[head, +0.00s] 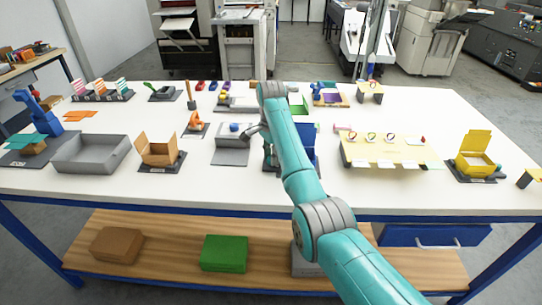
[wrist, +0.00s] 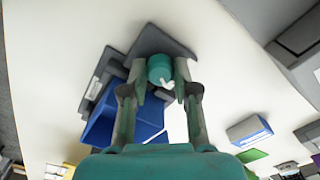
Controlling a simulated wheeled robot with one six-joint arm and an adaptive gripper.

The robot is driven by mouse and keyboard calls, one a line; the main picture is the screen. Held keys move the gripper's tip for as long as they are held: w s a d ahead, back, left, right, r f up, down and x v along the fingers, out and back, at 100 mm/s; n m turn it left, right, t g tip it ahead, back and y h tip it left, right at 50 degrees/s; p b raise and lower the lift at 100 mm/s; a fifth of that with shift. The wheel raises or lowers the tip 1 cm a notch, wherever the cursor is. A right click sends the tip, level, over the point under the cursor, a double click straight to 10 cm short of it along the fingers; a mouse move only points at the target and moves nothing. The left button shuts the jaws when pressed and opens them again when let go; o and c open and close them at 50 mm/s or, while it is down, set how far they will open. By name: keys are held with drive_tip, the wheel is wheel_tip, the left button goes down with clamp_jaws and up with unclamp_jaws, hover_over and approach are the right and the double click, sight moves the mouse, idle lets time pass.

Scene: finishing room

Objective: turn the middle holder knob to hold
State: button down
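A round teal knob (wrist: 160,70) with a white mark shows in the wrist view, on or over a dark grey stand (wrist: 157,43). My gripper (wrist: 161,82) has one finger on each side of the knob, with little or no gap. I cannot tell whether the fingers press on it. The white mark sits at the knob's lower right edge. A blue box-like part (wrist: 122,122) is beside the stand. In the head view the blue part (head: 309,138) shows behind my arm, which hides the knob. I cannot read any label for the knob's positions.
The white table (head: 110,190) is crowded. A grey tray (head: 90,153), an open cardboard box (head: 158,152) and a grey stand (head: 231,150) are left of my arm. A pale yellow board (head: 385,152) and a yellow box (head: 476,153) are right. The front edge is mostly clear.

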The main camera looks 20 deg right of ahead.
drive_tip(key=shift+m, duration=0.3)
drive_tip(key=m, duration=0.5)
drive_tip(key=shift+m, duration=0.3)
drive_tip(key=m, duration=0.5)
drive_tip(key=shift+m, duration=0.3)
idle(0.3)
drive_tip(key=c, duration=0.9)
unclamp_jaws()
drive_tip(key=shift+o, duration=0.2)
